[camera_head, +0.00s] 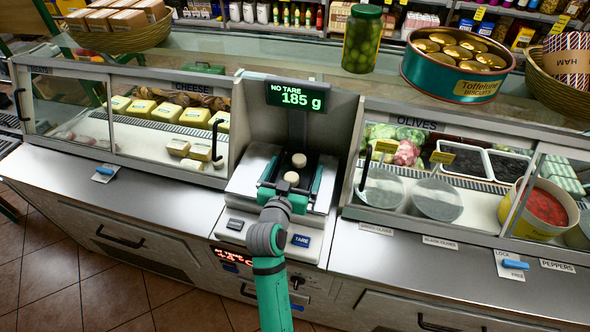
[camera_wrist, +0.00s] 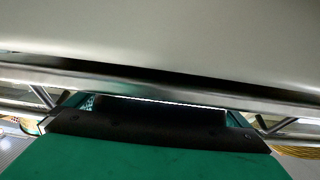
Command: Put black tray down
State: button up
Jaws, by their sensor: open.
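The scale (camera_head: 249,172) stands in a recess between the two glass cases. Its display (camera_head: 294,96) reads "NO TARE 185 g". A dark, tray-like surface (camera_head: 303,172), seemingly the black tray, lies over the scale, partly hidden by my gripper. A small pale round item (camera_head: 299,160) shows at its far part. My gripper (camera_head: 292,178) is open over the scale, with teal parts on both sides of the dark surface. In the wrist view a pale surface and a metal edge (camera_wrist: 150,85) fill the upper part; I cannot tell the tray there or whether the gripper touches it.
The cheese case (camera_head: 165,112) is at left, the olives case (camera_head: 440,190) at right. A jar of green olives (camera_head: 362,40) and a biscuit tin (camera_head: 455,82) stand on the top ledge. The steel counter (camera_head: 440,270) in front is mostly clear.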

jog(key=v, duration=1.2)
jog(key=shift+a+f, duration=0.1)
